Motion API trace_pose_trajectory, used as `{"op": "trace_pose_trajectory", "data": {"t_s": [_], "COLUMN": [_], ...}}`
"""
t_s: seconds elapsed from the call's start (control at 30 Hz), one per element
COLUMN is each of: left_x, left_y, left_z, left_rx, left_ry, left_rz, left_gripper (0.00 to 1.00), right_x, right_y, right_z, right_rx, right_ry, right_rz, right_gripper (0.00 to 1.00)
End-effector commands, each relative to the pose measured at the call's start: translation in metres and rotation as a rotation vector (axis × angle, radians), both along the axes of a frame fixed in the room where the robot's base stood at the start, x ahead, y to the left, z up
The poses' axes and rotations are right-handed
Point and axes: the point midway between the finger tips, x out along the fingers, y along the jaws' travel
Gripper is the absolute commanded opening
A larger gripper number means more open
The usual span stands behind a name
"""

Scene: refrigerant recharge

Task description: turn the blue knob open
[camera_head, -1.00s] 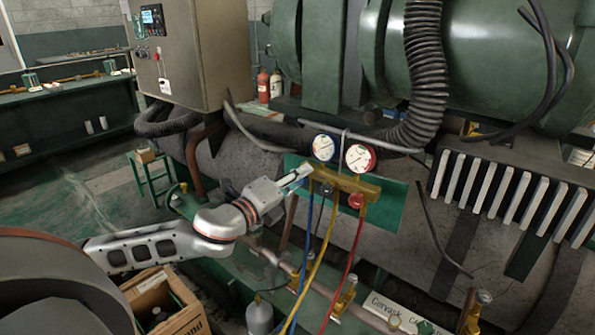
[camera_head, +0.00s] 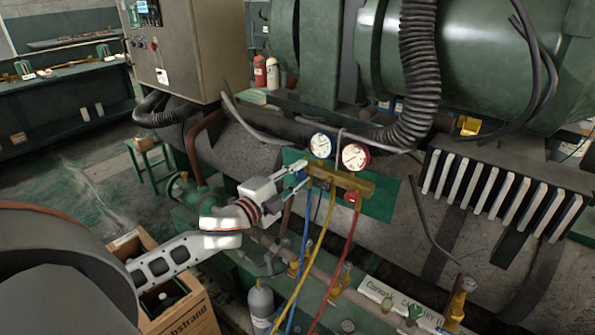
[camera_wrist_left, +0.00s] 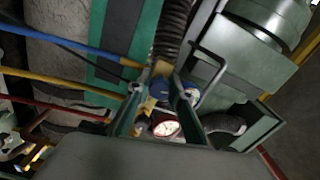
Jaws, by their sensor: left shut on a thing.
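The brass gauge manifold (camera_head: 345,180) hangs on a green plate (camera_head: 378,204), with a blue-rimmed gauge (camera_head: 320,145) and a red-rimmed gauge (camera_head: 355,156) above it. A red knob (camera_head: 352,197) is at its right end. My left gripper (camera_head: 301,182) is at the manifold's left end, its fingers shut on the blue knob. The knob is mostly hidden in the head view. In the left wrist view the blue knob (camera_wrist_left: 159,90) shows between the two fingertips. My right gripper is in neither view.
Blue, yellow (camera_head: 318,245) and red (camera_head: 338,262) hoses hang below the manifold. A thick black corrugated hose (camera_head: 419,75) runs down behind the gauges.

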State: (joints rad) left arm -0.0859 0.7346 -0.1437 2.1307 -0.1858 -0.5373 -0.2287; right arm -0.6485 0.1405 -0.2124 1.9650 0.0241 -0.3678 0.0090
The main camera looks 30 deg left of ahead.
Motion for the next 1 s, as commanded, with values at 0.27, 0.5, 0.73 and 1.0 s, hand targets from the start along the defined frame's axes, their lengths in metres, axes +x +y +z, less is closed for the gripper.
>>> {"op": "trace_pose_trajectory", "data": {"t_s": [0.27,0.5,0.73,1.0], "left_x": [-0.0005,-0.0005,-0.0003,-0.0044], "left_y": [-0.0016,-0.0017,-0.0009,0.0001], "left_z": [-0.0022,-0.0022,-0.0012,-0.0014], "left_rx": [-0.020,-0.019,-0.018,-0.017], "left_ry": [0.005,0.005,0.003,0.003], "left_rz": [-0.004,-0.004,-0.002,-0.001], "left_gripper": [0.00,0.23,0.38,0.38], "right_x": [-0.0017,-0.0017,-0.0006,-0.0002], "right_y": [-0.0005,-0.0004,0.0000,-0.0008], "right_z": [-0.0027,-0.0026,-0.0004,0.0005], "right_rx": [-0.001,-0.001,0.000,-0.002], "right_ry": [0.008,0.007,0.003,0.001], "right_rz": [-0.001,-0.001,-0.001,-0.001], "right_gripper": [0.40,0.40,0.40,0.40]}}
